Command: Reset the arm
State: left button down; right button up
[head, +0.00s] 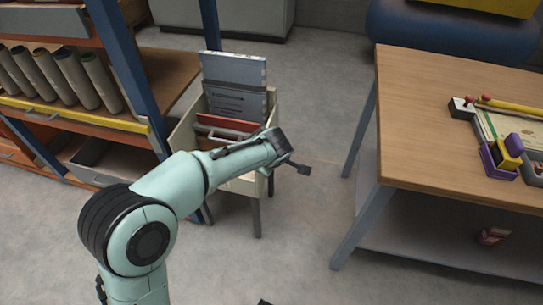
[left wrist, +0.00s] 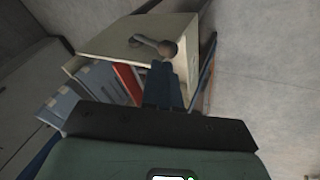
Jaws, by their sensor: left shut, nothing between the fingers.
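My left arm reaches in from the lower left in the head view. Its gripper (head: 300,168) is shut and empty, over the floor just right of a cream file cabinet (head: 184,132). The cabinet's drawer holds grey and red folders (head: 232,122). My arm hides part of the cabinet.
A wooden table (head: 430,95) stands on the right with a tray of tools and a clipboard (head: 515,128). A shelf with blue posts (head: 120,60) and several rolls (head: 75,75) is on the left. The floor (head: 330,110) between cabinet and table is clear.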

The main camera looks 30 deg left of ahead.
pick_arm(q)
jog(key=shift+s+d+r, duration=0.35)
jog(key=shift+s+r, duration=0.2)
jog(key=shift+s, duration=0.05)
jog(key=shift+s+d+r, duration=0.35)
jog(key=shift+s+r, duration=0.15)
jog(key=shift+s, duration=0.1)
pick_arm(e)
jog(key=shift+s+a+r, duration=0.25)
jog(key=shift+s, duration=0.35)
